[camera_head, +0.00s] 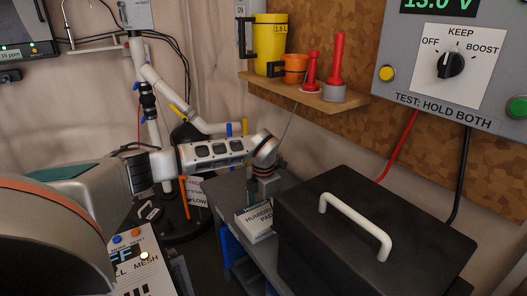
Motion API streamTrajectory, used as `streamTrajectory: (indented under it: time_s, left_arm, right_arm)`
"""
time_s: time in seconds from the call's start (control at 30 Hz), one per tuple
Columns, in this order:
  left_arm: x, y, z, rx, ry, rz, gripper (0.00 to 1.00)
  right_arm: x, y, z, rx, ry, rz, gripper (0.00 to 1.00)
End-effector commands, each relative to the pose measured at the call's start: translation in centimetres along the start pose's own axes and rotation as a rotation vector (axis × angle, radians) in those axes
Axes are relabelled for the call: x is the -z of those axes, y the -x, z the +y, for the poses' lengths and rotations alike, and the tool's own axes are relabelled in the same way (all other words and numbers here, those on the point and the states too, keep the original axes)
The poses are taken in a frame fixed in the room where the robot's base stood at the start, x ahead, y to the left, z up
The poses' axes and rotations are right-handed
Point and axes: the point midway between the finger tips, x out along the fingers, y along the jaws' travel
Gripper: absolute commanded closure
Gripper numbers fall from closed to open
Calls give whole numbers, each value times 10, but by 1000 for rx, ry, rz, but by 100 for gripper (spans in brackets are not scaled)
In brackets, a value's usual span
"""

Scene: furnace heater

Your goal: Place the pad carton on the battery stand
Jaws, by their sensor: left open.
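The pad carton (255,222), a small white box with dark lettering, shows at the centre, on or just above a narrow grey-topped stand (225,192). I cannot tell whether this is the battery stand or whether the carton touches it. My left gripper (263,197) points down from a round wrist with a reddish band, just above and behind the carton. It is open. Its fingertips are small and partly hidden, so whether the carton lies between them is unclear. My right gripper is not in view.
A large black box (335,245) with a white handle (355,222) stands close on the right. A wooden shelf (300,91) holds a yellow jug (270,45) and red tools. White piping (165,90) rises behind. A labelled panel (140,265) stands lower left.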

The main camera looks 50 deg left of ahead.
Motion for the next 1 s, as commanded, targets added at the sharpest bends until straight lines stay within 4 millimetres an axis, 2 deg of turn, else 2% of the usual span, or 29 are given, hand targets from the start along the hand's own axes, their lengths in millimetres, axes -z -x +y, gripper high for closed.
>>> streamTrajectory:
  time_s: [0.13,0.33,0.5,0.6,0.77,1.0]
  left_arm:
    - [-3,25,1,-2,0,-11,4]
    - [-4,71,1,-2,0,-18,4]
    - [-3,101,1,-1,1,-13,4]
    - [-2,113,0,-1,0,-12,4]
    - [-1,121,0,0,0,-4,4]
    - [0,120,0,0,0,0,4]
  right_arm:
    - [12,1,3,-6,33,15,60]
    - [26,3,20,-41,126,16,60]
    - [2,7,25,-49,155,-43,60]
    - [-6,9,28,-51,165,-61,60]
    - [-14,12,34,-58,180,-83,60]
    - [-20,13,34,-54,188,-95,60]
